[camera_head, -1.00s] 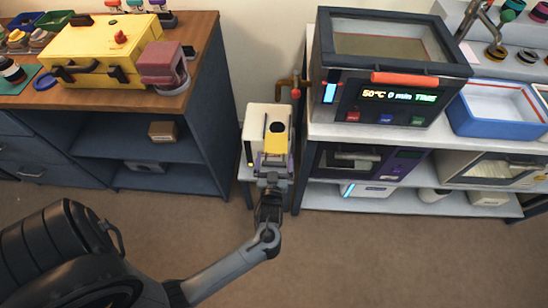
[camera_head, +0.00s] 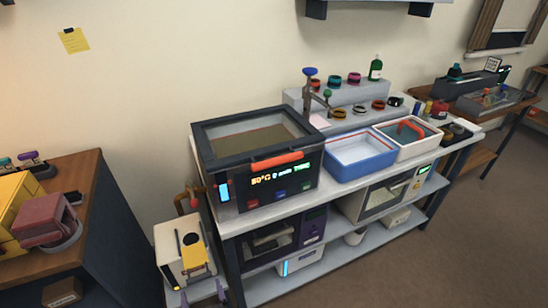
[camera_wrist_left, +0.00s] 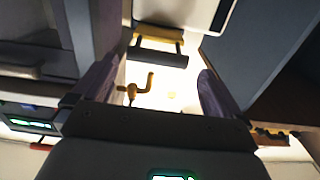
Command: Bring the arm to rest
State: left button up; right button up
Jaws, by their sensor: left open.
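My left gripper (camera_head: 202,293) shows only by its purple fingertips at the bottom edge of the head view, just in front of and below a white machine with a yellow front piece (camera_head: 193,251). The rest of my left arm is out of that view. In the left wrist view, the gripper's two purple fingers (camera_wrist_left: 160,82) are spread apart with nothing held between them. The yellow piece (camera_wrist_left: 160,34) lies beyond the fingertips, apart from them. My right arm and gripper are in neither view.
The white machine stands in the gap between a wooden-topped cabinet (camera_head: 50,262) and a white bench (camera_head: 340,190). A brass tap (camera_head: 188,196) is behind it. A heated tank (camera_head: 255,160) and a blue tray (camera_head: 362,155) stand on the bench. Floor on the right is clear.

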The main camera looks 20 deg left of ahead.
pick_arm(q)
jog(key=s+d+r+m+h+p, duration=0.1)
jog(key=s+r+m+h+p, duration=0.3)
jog(key=r+h+p, duration=0.55)
jog(key=s+d+r+m+g+h+p, duration=0.35)
jog(key=s+d+r+m+g, duration=0.5)
jog(key=s, duration=0.45)
notch_tip(320, 180, up, 37)
jog(key=d+n+g+p, duration=0.1)
jog(key=n+p, duration=0.1)
jog(key=p, duration=3.5)
notch_tip(320, 180, down, 66)
jog(key=b, duration=6.6)
jog(key=shift+s+d+y, duration=0.15)
jog(key=shift+y, duration=0.15)
